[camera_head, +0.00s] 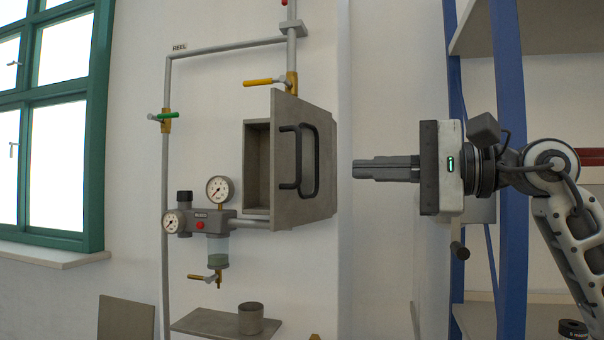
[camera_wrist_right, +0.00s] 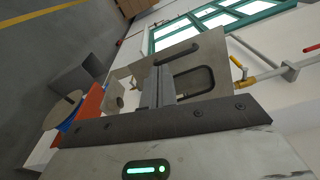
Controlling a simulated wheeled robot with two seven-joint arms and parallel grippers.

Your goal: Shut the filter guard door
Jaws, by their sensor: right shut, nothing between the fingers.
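The filter guard door (camera_head: 305,205) is a grey panel with a dark looped handle (camera_head: 312,160). It stands open, swung out to the right of the grey guard box (camera_head: 257,170), whose inside shows. In the right wrist view the door (camera_wrist_right: 195,52) and its handle (camera_wrist_right: 195,85) are beyond the fingers. My right gripper (camera_head: 356,168) points left, to the right of the door. Its fingers are shut and empty, apart from the door in the head view. In the wrist view the fingers (camera_wrist_right: 157,85) overlap the door's image. My left gripper is not in view.
Gauges (camera_head: 219,189), a filter bowl (camera_head: 217,250) and pipes with a yellow valve lever (camera_head: 260,82) sit left of and above the box. A shelf with a cup (camera_head: 250,318) is below. A blue rack (camera_head: 510,150) stands behind my right arm.

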